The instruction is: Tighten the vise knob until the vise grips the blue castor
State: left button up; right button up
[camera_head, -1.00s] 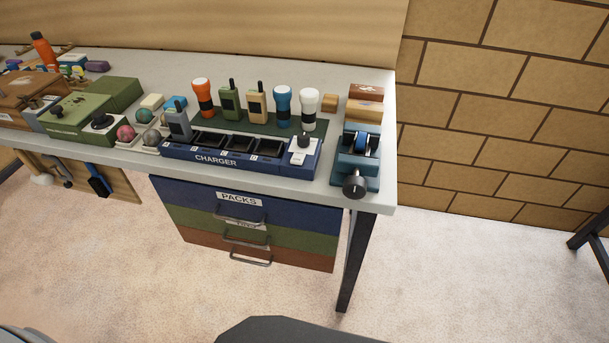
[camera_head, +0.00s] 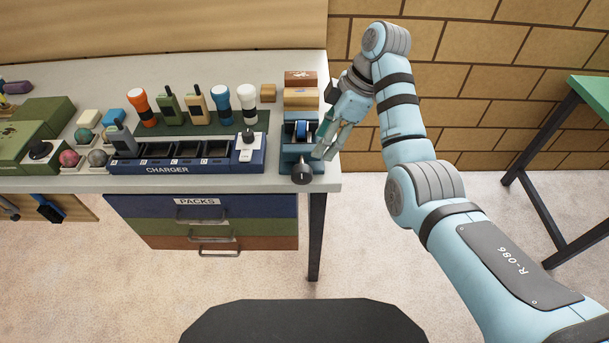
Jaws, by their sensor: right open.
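The teal vise (camera_head: 289,157) stands at the right end of the bench. The blue castor (camera_head: 301,130) sits between its jaws; I cannot tell how tightly. The vise's black knob (camera_head: 301,174) faces the bench's front edge. My right gripper (camera_head: 322,151) is open and empty, just right of the vise, with its fingers pointing down toward the knob. It appears apart from the knob. My left gripper is not in view.
The blue charger (camera_head: 180,164) is close left of the vise, holding one radio (camera_head: 122,138). Torches and radios stand behind it. Wooden blocks (camera_head: 300,97) are behind the vise. Drawers (camera_head: 200,228) are below. A green table (camera_head: 590,95) is at the far right.

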aim_at(306, 168)
jog(key=b+x, duration=0.1)
jog(key=x, duration=1.1)
jog(key=shift+d, duration=0.1)
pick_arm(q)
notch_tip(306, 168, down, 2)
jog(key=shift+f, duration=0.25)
pick_arm(e)
jog(key=shift+w, duration=0.1)
jog(key=shift+c, duration=0.2)
grip_shut()
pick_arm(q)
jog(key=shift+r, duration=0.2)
